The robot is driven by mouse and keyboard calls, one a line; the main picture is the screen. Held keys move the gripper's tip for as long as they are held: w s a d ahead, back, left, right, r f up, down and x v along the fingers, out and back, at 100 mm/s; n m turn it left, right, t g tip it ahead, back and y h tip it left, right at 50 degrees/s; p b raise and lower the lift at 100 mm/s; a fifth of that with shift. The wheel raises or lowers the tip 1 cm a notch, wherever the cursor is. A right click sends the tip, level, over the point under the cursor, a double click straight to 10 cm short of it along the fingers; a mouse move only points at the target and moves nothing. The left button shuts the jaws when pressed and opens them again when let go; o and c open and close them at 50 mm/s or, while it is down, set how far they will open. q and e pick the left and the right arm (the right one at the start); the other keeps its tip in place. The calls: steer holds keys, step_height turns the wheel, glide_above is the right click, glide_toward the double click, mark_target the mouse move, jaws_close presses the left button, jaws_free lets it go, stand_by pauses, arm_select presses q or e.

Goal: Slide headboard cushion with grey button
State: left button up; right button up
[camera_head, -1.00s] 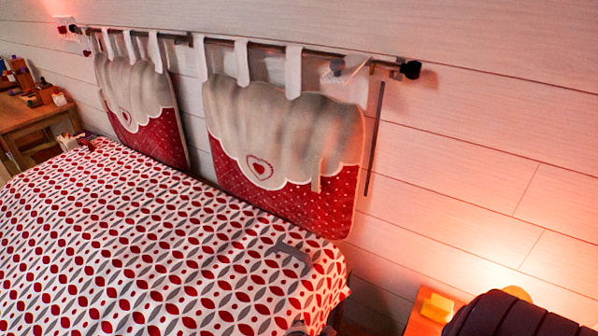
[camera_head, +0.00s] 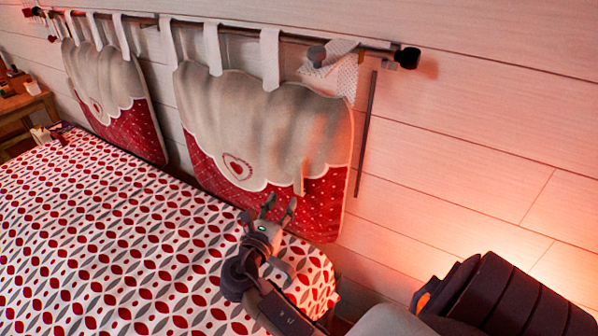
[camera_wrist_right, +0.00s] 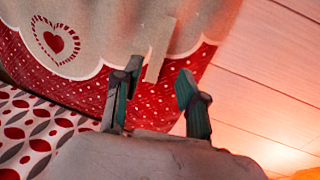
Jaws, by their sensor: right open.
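The right headboard cushion (camera_head: 262,130) is beige above and dotted red below, with a heart emblem, and hangs by white loops from a rod. A narrow beige strip (camera_head: 299,178) hangs on its lower right front. My right gripper (camera_head: 280,207) is open and empty, in front of the cushion's lower edge and below the strip. In the right wrist view, the cushion (camera_wrist_right: 95,90) fills the upper left, and the strip (camera_wrist_right: 160,48) shows beyond the open fingers (camera_wrist_right: 160,82). My left gripper is not in view.
A second similar cushion (camera_head: 110,95) hangs to the left on the same rod (camera_head: 245,32). The patterned bed (camera_head: 110,235) lies below. A thin dark bar (camera_head: 366,135) is on the wall right of the cushion. A wooden table (camera_head: 25,105) stands far left.

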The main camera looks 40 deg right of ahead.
mark_target(297, 177)
steer(key=p+x, duration=0.1)
steer(key=x, duration=1)
steer(key=shift+p, duration=0.3)
steer(key=shift+w+d, duration=0.35)
steer(key=shift+d, duration=0.2)
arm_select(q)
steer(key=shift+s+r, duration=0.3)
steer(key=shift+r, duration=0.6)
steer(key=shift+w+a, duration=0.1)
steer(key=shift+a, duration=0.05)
arm_select(e)
jaws_close()
